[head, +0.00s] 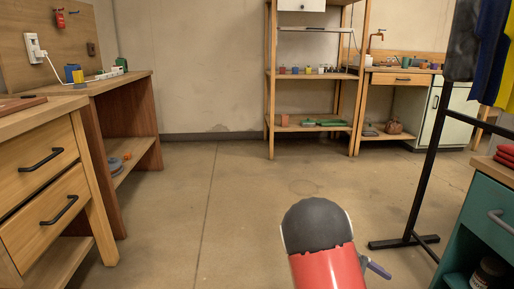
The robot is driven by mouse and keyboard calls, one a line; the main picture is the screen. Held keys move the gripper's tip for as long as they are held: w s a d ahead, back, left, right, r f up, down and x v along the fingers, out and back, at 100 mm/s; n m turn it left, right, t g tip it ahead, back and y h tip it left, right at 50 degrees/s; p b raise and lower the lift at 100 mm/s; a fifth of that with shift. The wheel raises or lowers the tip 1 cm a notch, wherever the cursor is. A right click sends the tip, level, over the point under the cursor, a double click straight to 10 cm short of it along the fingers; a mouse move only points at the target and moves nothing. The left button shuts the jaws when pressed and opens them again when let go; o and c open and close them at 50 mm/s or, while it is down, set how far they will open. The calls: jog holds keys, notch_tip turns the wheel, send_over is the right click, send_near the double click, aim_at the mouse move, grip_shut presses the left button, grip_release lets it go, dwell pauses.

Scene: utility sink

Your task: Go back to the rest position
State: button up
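A red and dark rounded link of my own arm rises at the bottom centre of the head view. My gripper is not clearly in view, so I cannot see its fingers or whether it holds anything. A small grey-purple part sticks out to the right of the link; I cannot tell what it is. The arm link appears over open floor (230,215), with no visible contact with furniture.
A wooden drawer unit (44,178) and workbench (127,88) line the left. A wooden shelf rack (270,100) and a counter with a tap (376,38) stand at the back. A dark clothes stand (428,155) and teal cabinet (490,232) are on the right.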

jog(key=s+a+r+m+t+y+p, duration=0.3)
jog(key=s+a+r+m+t+y, duration=0.2)
jog(key=s+a+r, duration=0.3)
jog(key=s+a+r+m+t+y+p, duration=0.3)
jog(key=s+a+r+m+t+y, duration=0.2)
jog(key=s+a+r, duration=0.3)
jog(key=s+r+t+y, duration=0.1)
jog(key=s+r, duration=0.2)
jog(key=r, duration=0.3)
jog(key=shift+r+y, duration=0.35)
jog(key=shift+y, duration=0.05)
